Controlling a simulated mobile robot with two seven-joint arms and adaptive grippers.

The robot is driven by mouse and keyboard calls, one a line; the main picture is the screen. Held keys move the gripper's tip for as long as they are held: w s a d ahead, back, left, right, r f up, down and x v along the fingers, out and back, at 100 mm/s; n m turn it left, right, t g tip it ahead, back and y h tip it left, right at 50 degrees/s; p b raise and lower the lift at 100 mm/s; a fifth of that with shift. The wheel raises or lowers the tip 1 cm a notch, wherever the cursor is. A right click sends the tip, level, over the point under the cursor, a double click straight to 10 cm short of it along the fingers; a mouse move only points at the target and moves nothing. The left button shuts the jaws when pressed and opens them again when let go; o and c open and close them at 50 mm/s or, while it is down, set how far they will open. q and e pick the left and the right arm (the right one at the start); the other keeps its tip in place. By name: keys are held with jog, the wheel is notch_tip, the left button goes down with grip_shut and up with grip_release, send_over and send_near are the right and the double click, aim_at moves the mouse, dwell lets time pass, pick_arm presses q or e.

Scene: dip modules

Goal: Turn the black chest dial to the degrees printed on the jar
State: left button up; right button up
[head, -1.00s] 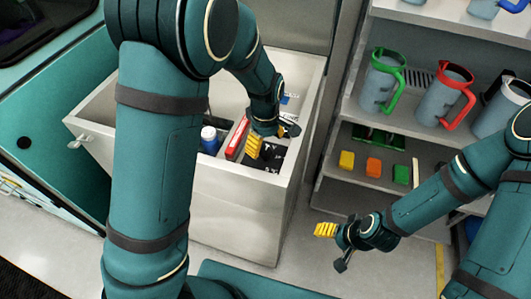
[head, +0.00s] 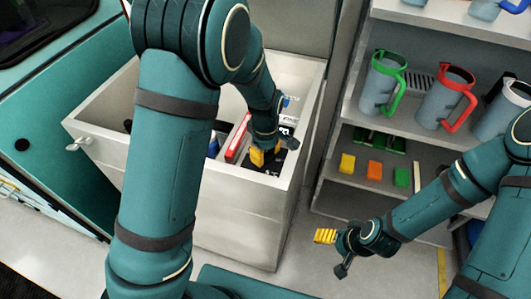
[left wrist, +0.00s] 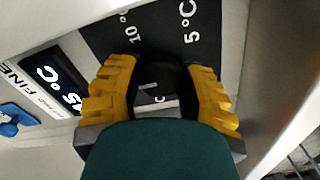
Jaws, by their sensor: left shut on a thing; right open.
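The open chest (head: 225,215) stands at the centre of the head view. Inside it, at the right, is a black panel (head: 262,163). My left gripper (head: 263,157) reaches down to this panel. In the left wrist view its yellow fingers are shut on the black dial (left wrist: 160,72), one on each side. The panel there shows the printed marks "10 °" and "5 °C" (left wrist: 190,22). The dial's pointer cannot be made out. My right gripper (head: 326,237) is open and empty, to the right of the chest.
A red-and-white box (head: 238,138) and a mostly hidden blue item (head: 213,146) are in the chest. Shelves at right hold a green-handled jug (head: 382,85), a red-handled jug (head: 445,98) and coloured blocks.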

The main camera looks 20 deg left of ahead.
pick_arm(q)
jog(key=m+p, duration=0.1)
jog(key=m, duration=0.2)
jog(key=shift+m, duration=0.4)
jog(key=m, duration=0.4)
jog(key=shift+m, duration=0.3)
jog(key=m, duration=1)
jog(key=shift+p, duration=0.3)
jog(key=m, duration=0.4)
jog(key=shift+s+m, duration=0.1)
jog(key=shift+m, duration=0.2)
jog(key=shift+f+m+p, duration=0.1)
jog(key=shift+m+p, duration=0.65)
jog(key=shift+m, duration=1.75)
